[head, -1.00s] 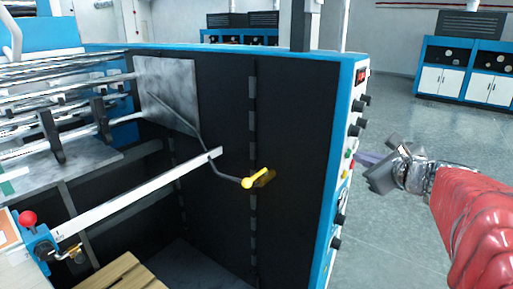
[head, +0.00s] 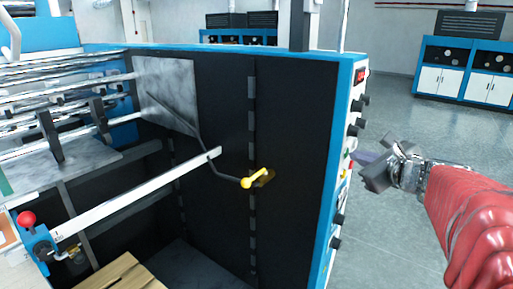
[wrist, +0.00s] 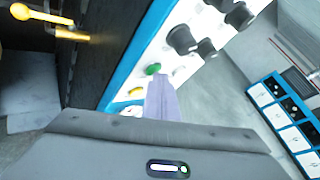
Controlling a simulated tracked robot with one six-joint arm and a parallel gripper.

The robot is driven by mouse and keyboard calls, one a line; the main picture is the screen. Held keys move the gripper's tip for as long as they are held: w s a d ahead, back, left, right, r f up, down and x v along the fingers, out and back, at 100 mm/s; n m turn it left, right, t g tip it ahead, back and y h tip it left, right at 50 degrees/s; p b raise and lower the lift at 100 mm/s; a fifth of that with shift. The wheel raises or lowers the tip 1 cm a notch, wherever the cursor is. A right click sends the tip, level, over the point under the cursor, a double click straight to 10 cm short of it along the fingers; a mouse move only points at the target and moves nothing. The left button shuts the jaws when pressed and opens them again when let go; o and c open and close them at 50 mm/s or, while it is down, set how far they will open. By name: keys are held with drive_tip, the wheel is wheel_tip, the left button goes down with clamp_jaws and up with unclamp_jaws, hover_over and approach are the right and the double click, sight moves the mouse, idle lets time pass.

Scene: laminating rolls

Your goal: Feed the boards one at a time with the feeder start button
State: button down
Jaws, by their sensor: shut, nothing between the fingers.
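The control panel is on the narrow white side of the blue-edged machine (head: 345,65). In the wrist view, a green button (wrist: 153,69) sits on it, with a yellow button (wrist: 136,92) below and to the left. Which one is the feeder start button cannot be read. My gripper (head: 357,156) is shut and empty, with its purple-grey fingers pointing at the panel. In the wrist view, the fingertips (wrist: 162,78) are close beside the green button; contact cannot be told. No boards show clearly.
Black knobs (wrist: 183,40) stick out of the panel near the fingers. A yellow-handled lever (head: 255,178) stands out from the machine's dark side. A wooden pallet (head: 122,275) lies at lower left. Open grey floor (head: 400,125) lies to the right.

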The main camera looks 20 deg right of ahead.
drive_tip(key=shift+s, duration=0.1)
drive_tip(key=shift+s+d, duration=0.5)
drive_tip(key=shift+s, duration=0.1)
